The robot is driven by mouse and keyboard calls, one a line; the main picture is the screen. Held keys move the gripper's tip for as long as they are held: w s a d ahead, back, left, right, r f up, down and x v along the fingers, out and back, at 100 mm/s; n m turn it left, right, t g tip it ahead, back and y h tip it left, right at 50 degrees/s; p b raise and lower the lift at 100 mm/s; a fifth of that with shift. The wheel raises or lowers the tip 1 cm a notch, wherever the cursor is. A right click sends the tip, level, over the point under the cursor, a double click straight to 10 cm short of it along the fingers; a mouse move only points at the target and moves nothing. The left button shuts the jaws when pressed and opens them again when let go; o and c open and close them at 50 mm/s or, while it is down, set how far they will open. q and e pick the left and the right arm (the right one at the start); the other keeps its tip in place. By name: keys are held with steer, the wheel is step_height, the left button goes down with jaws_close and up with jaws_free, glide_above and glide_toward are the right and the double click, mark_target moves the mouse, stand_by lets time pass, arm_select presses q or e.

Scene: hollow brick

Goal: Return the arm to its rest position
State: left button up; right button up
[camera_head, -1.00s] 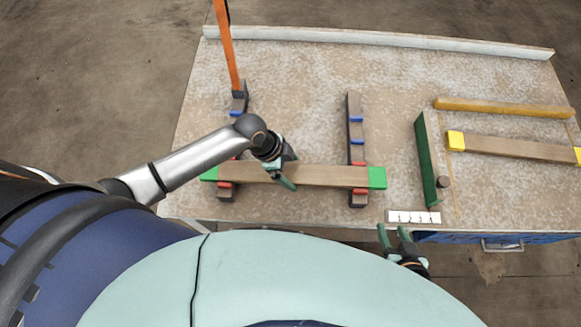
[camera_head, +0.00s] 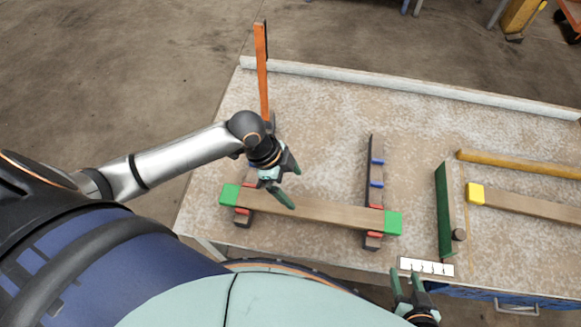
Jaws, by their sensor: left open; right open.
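My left gripper (camera_head: 288,180) is open, just above and behind the wooden plank with green ends (camera_head: 315,212). It looks empty; its fingertips overlap the plank's far edge in the picture, and I cannot tell whether they touch it. The plank lies across two dark supports with red and blue marks; the right support (camera_head: 375,170) shows clearly, the left support (camera_head: 243,218) is partly hidden by my arm and the plank. My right gripper (camera_head: 408,280) is at the bottom right, in front of the table's near edge, open and empty.
The table (camera_head: 320,110) has a white rail (camera_head: 400,85) along its back. An orange upright bar (camera_head: 262,75) stands behind my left gripper. At right are a green board (camera_head: 444,210), a yellow-ended plank (camera_head: 525,203), a yellow strip (camera_head: 515,165) and a white marked card (camera_head: 426,266).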

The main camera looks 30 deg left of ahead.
arm_select(q)
steer(key=shift+a+r, duration=0.1)
steer(key=shift+r, duration=0.25)
stand_by(0.3)
steer(key=d+f+n+t, duration=0.1)
steer(key=n, duration=0.1)
steer(key=d+f+n+t, duration=0.1)
steer(key=n, duration=0.1)
steer(key=d+f+n+t+h, duration=0.1)
steer(key=f, duration=0.1)
steer(key=shift+s+d+n+t, duration=0.3)
steer(key=shift+n+t, duration=0.1)
steer(key=s+a+f+n+t+y, duration=0.3)
steer(key=s+a+n+t, duration=0.1)
steer(key=s+n, duration=0.2)
steer(key=shift+s+a+n+p, duration=0.2)
steer(key=shift+a+n+p, duration=0.2)
steer(key=shift+n, duration=0.1)
steer(key=shift+d, duration=0.1)
